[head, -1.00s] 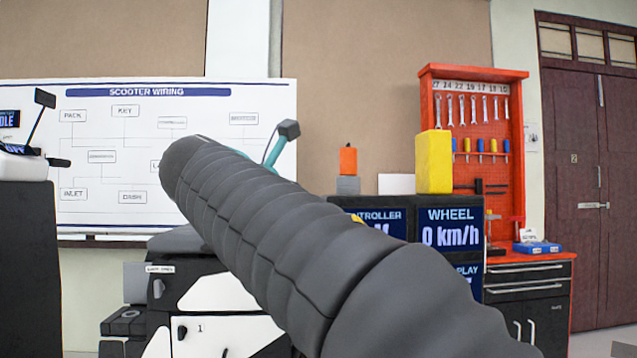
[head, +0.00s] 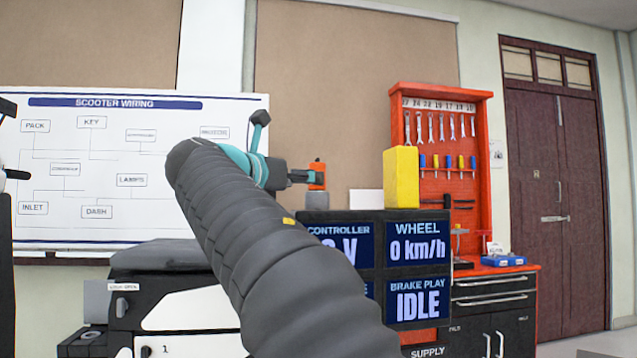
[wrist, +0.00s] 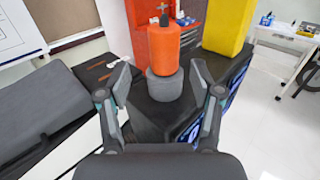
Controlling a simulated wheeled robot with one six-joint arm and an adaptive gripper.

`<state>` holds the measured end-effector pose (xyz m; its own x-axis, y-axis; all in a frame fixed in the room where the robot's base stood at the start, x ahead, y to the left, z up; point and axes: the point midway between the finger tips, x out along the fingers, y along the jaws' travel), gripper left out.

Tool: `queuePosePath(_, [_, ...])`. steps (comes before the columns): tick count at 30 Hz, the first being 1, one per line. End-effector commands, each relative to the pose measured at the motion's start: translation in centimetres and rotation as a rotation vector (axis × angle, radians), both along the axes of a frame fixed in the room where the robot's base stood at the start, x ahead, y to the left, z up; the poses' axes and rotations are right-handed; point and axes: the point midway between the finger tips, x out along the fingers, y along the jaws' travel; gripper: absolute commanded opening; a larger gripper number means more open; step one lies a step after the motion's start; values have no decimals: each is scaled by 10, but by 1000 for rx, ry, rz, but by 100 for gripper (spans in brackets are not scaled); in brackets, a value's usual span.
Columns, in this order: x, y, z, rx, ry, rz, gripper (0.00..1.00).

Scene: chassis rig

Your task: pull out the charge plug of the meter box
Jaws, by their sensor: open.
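The charge plug is an orange cylinder (head: 317,174) upright in a round grey socket (head: 315,200) on top of the black meter box (head: 375,224), near its left end. In the wrist view the plug (wrist: 164,50) and its grey socket (wrist: 165,85) stand centred between my two fingers. My gripper (head: 300,177) is open, left of the plug in the head view. In the wrist view its fingertips (wrist: 161,68) are spread apart on either side, with gaps to the plug; I cannot tell how far they reach around it. My arm hides the box's lower left face.
A yellow block (head: 401,178) stands on the box right of the plug. A red tool rack (head: 440,110) with a cabinet is behind it. A black-and-white scooter body (head: 175,300) is at left, under a wiring board (head: 130,160). Open floor (wrist: 260,135) lies right in the wrist view.

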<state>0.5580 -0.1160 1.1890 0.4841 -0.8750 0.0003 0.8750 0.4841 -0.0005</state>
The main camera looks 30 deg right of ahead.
Motion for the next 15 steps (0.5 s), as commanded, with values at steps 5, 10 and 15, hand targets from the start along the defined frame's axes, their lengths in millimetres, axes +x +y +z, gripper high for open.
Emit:
queuePosePath(5, [4,-16,-1,0,-1,-4,65])
queuePosePath(10, [14,-38,-1,0,1,-3,65])
queuePosePath(15, [19,-48,-1,1,0,0,65])
